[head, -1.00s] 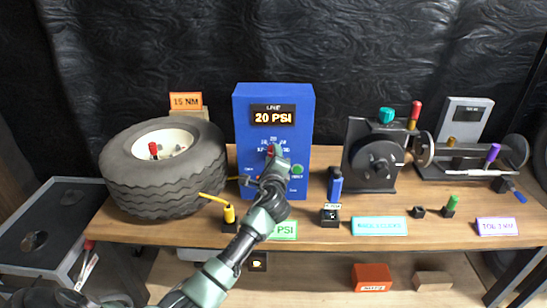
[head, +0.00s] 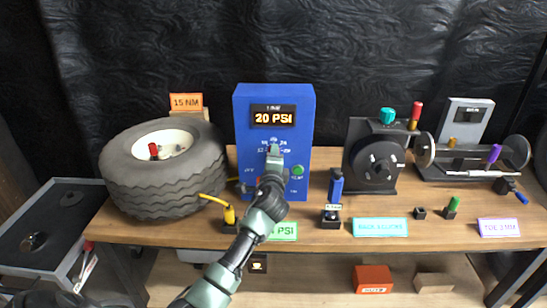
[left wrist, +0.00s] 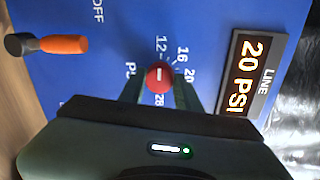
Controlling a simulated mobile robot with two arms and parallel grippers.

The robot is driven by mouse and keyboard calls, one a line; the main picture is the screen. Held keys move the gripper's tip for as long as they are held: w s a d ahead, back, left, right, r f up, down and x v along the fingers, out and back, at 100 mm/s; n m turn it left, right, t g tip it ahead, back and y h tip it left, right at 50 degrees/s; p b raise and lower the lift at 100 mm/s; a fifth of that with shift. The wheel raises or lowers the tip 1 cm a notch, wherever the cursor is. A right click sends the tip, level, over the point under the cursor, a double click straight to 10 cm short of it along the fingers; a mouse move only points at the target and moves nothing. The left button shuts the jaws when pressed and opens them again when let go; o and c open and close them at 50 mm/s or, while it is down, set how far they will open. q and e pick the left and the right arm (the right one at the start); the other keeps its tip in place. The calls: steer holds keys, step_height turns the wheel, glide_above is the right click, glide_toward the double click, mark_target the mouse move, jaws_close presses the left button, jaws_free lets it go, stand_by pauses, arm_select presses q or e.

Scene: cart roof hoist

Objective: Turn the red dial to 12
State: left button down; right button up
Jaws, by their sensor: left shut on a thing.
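The red dial (left wrist: 160,75) sits on the front of the blue box (head: 243,125). In the left wrist view, its short white mark lies along the direction of the printed 20, with 12, 16 and 28 also legible around it. The box's display (head: 273,116) reads 20 PSI, and it also shows in the left wrist view (left wrist: 246,75). My left gripper (head: 274,154) is shut on the dial, with one finger on each side of it. In the head view the gripper hides the dial. My right gripper is not in view.
An orange-handled lever (left wrist: 62,44) by OFF and a green button (head: 297,170) flank the dial. A blue-handled tool (head: 336,185) and a black wheel rig (head: 372,160) stand to the right.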

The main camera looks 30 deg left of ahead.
arm_select(q)
steer(key=shift+f, duration=0.15)
steer(key=c, duration=1)
jaws_free()
steer(key=shift+s, duration=0.1)
steer(key=v, duration=0.7)
steer(key=shift+s+d, duration=0.2)
steer(key=shift+s, duration=0.1)
